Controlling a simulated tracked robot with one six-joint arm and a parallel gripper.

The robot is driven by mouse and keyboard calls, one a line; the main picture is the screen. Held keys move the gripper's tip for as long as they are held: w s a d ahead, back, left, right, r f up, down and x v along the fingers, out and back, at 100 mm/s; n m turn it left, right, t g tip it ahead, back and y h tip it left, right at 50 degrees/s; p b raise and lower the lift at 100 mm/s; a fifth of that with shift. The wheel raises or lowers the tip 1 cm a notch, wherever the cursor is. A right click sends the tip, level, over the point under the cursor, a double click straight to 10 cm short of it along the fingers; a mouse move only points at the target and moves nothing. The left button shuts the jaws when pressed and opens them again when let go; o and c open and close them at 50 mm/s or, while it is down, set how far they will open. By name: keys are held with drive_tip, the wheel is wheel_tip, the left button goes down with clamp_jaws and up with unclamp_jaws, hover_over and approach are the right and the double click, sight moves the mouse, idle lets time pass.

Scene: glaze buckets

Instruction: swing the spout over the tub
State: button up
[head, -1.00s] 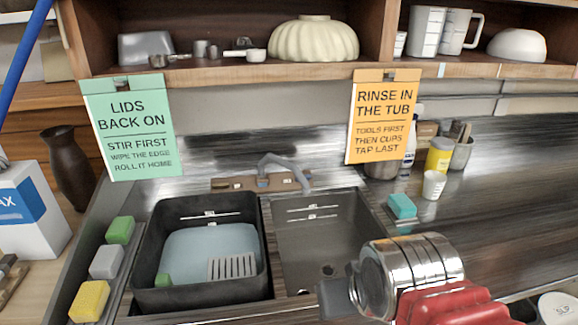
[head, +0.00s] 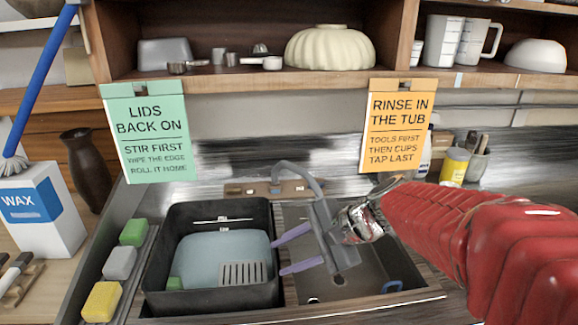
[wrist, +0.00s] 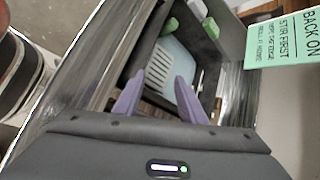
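The grey spout (head: 297,171) rises behind the sink and arches forward and right, toward the right basin (head: 377,270). Its outlet end is partly hidden by my gripper. The dark tub (head: 158,270) sits in the left side of the sink and holds pale blue water. It also shows in the wrist view (wrist: 141,58), beyond my fingers. My gripper (head: 279,257) is over the right basin, its purple fingers apart and pointing left at the tub's right wall. The wrist view shows the gripper (wrist: 160,77) open with nothing held; the spout is not visible there.
A slotted grey piece (head: 242,273) and a green block (head: 174,284) are in the tub. Several sponges (head: 120,262) line the left ledge. A green sign (head: 150,135) and an orange sign (head: 397,125) hang from the shelf behind the sink.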

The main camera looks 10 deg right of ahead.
drive_tip(key=w+d+m+t+y, duration=0.1)
drive_tip(key=w+m+t+y, duration=0.1)
drive_tip(key=w+m, duration=0.45)
drive_tip(key=m+t, duration=0.9)
drive_tip(key=m, duration=0.3)
approach(301, 173)
drive_tip(key=s+d, duration=0.2)
drive_tip(key=d, duration=0.1)
drive_tip(key=shift+w+a+f, duration=0.1)
drive_tip(key=shift+f, duration=0.05)
drive_tip(key=shift+w+a, duration=0.1)
drive_tip(key=x, duration=1.3)
drive_tip(key=shift+w+a+f, duration=0.2)
drive_tip(key=shift+a+f, duration=0.05)
drive_tip(key=shift+a, duration=0.05)
clamp_jaws()
